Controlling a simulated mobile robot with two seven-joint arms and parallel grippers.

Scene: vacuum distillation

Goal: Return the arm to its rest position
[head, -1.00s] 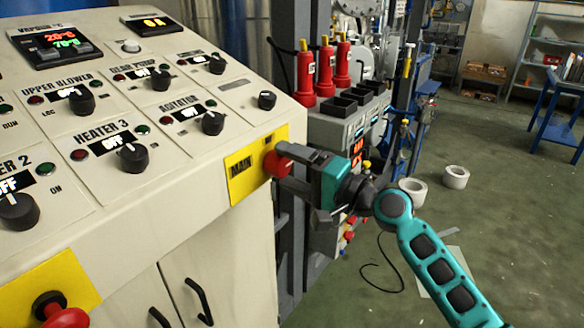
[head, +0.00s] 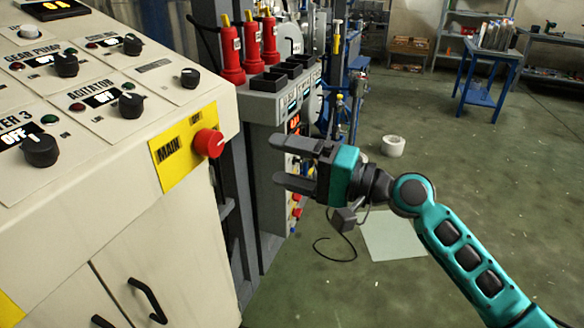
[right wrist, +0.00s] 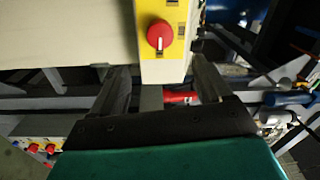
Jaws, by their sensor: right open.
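My right gripper (head: 284,163) is open and empty in the head view, with its two dark fingers pointing left. It stands to the right of the red main switch knob (head: 209,143), apart from it, with a clear gap between. The knob sits on a yellow plate marked MAIN (head: 172,158) at the right end of the control panel. In the right wrist view the red knob (right wrist: 160,35) shows beyond the open fingers (right wrist: 160,85), on its yellow plate. My left gripper is not in view.
The cream control cabinet (head: 160,240) fills the left side. Behind my gripper stands a rack with red cylinders (head: 252,45). A white roll (head: 393,146) and a pale sheet (head: 392,238) lie on the green floor. A blue table (head: 488,75) stands at the back right. The floor at the right is largely free.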

